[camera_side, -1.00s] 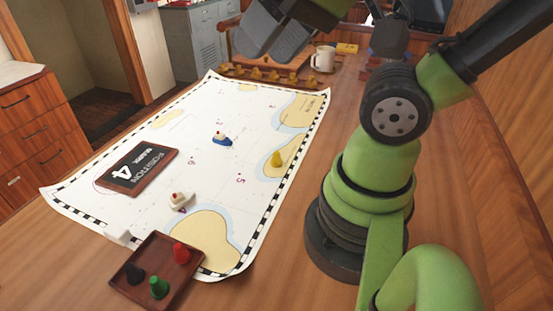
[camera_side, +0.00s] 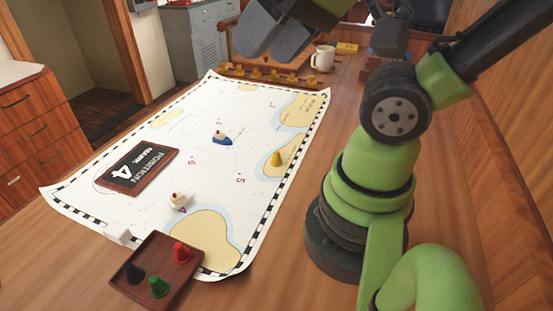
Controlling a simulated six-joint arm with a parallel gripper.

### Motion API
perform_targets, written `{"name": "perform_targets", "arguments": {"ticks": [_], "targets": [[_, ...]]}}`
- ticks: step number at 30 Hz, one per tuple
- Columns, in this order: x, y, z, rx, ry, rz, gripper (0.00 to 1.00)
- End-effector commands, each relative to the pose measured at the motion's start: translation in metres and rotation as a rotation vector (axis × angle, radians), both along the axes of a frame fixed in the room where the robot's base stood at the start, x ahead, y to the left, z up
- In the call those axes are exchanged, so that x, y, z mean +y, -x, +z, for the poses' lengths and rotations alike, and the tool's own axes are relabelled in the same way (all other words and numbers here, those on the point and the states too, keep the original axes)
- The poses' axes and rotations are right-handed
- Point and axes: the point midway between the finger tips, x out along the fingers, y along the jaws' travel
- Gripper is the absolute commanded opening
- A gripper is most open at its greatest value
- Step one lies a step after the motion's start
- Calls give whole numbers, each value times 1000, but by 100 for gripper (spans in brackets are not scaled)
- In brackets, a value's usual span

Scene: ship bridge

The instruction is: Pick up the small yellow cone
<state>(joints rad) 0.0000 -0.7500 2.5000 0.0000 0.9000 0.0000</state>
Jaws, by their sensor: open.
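The small yellow cone (camera_side: 277,159) stands upright on a tan island patch near the right edge of the white chart (camera_side: 205,165). My gripper (camera_side: 272,45) is at the top of the view, its dark fingers pointing down and left. It is open, with nothing seen in it, and is well above and apart from the cone. The fingertips overlap the far edge of the table in the picture. The cone is in full view.
A blue-hulled boat (camera_side: 222,138) and a white boat (camera_side: 181,200) stand on the chart. A dark sign (camera_side: 138,168) lies at left. A wooden tray (camera_side: 140,290) at the front holds black, green and red cones. A white mug (camera_side: 323,59) and a pegged rack (camera_side: 262,75) are at the back.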

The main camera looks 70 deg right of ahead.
Motion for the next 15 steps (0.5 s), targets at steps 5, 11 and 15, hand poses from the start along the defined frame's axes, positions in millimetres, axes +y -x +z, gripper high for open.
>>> {"name": "perform_targets", "arguments": {"ticks": [5, 11, 15], "targets": [[-1, -2, -1, 7, 1, -8, 55], [-22, -28, -16, 111, 10, -136, 55], [-56, -56, -43, 237, 12, -297, 55]]}}
